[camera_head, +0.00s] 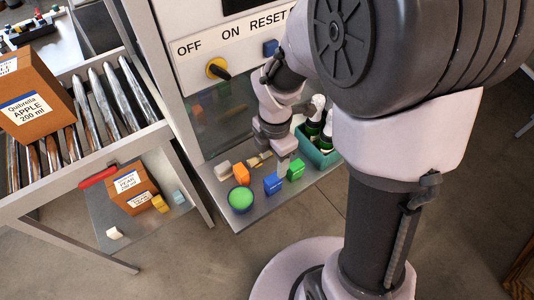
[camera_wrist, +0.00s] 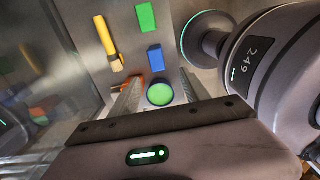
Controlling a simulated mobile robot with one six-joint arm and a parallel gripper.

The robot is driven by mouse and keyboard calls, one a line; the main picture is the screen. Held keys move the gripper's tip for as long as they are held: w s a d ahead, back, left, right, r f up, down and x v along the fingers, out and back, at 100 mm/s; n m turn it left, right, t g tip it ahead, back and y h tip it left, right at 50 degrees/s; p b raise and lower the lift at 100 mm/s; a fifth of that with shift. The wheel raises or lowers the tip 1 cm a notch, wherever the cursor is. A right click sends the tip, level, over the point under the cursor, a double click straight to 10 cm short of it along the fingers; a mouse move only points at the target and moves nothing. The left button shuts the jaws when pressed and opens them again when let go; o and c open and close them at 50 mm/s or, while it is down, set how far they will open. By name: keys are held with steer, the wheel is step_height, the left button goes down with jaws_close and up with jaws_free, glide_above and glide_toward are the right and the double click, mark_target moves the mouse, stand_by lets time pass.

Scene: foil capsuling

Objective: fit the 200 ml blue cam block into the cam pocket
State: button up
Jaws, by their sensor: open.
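The blue cam block (camera_head: 272,183) stands on the metal shelf between the orange block (camera_head: 241,173) and the green block (camera_head: 295,170). In the wrist view the blue block (camera_wrist: 154,52) lies ahead of my gripper (camera_wrist: 159,78), with the green block (camera_wrist: 147,16) farther up. My gripper is open and empty. In the head view it (camera_head: 284,162) hangs just above and behind the blocks, partly hidden by my arm. I cannot make out the cam pocket in either view.
A teal tray (camera_head: 320,156) with bottles is at right. The machine panel (camera_head: 235,45) rises behind. A roller conveyor (camera_head: 95,110) with cartons stands left.

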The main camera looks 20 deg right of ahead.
mark_target(273, 178)
step_height(273, 178, down, 6)
steer(key=shift+f+b, duration=0.2)
steer(key=shift+b, duration=0.85)
steer(key=f+b, duration=0.1)
steer(key=f, duration=0.1)
steer(key=f+b, duration=0.1)
steer(key=w+f+b, duration=0.1)
steer(key=f, duration=0.1)
steer(key=shift+d+f, duration=0.2)
steer(key=shift+f, duration=0.1)
steer(key=shift+s+r, duration=0.1)
steer(key=shift+r, duration=0.05)
jaws_close()
